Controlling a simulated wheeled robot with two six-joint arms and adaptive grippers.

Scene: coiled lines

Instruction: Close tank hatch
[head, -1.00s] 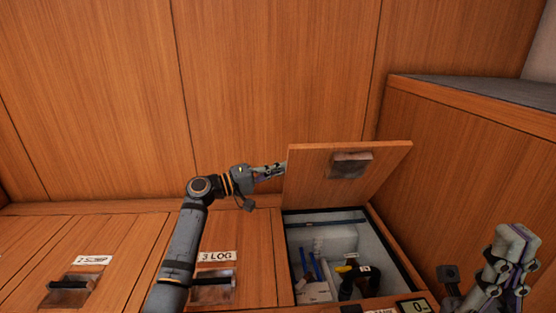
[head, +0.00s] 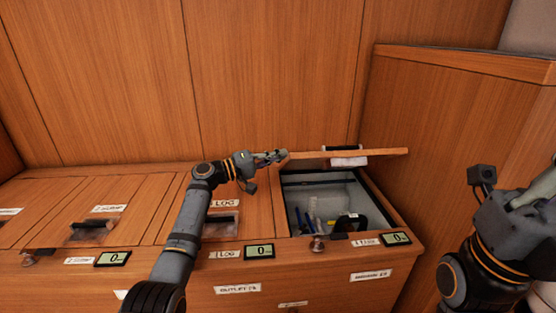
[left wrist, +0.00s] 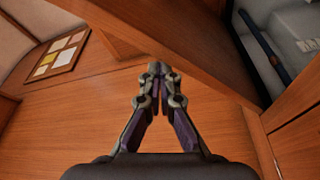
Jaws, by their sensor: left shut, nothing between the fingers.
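The tank hatch (head: 385,153) is a wooden lid at the right end of the bench, partly open and seen nearly edge-on above its opening. A dark handle with a pale plate shows on it. The open tank (head: 325,205) below has pale walls and holds several blue and dark items. My left gripper (head: 283,155) is shut and empty at the hatch's left edge; I cannot tell whether it touches. In the left wrist view its fingertips (left wrist: 159,72) meet, with a wooden panel close beyond. My right gripper (head: 530,200) is at the right edge, its fingers partly cut off.
Closed wooden hatches with handles lie to the left, one handle (head: 98,228) labelled. Small displays (head: 259,251) and a round knob (head: 318,244) line the front edge. A tall wooden cabinet (head: 440,130) stands close on the right, and a wooden wall rises behind.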

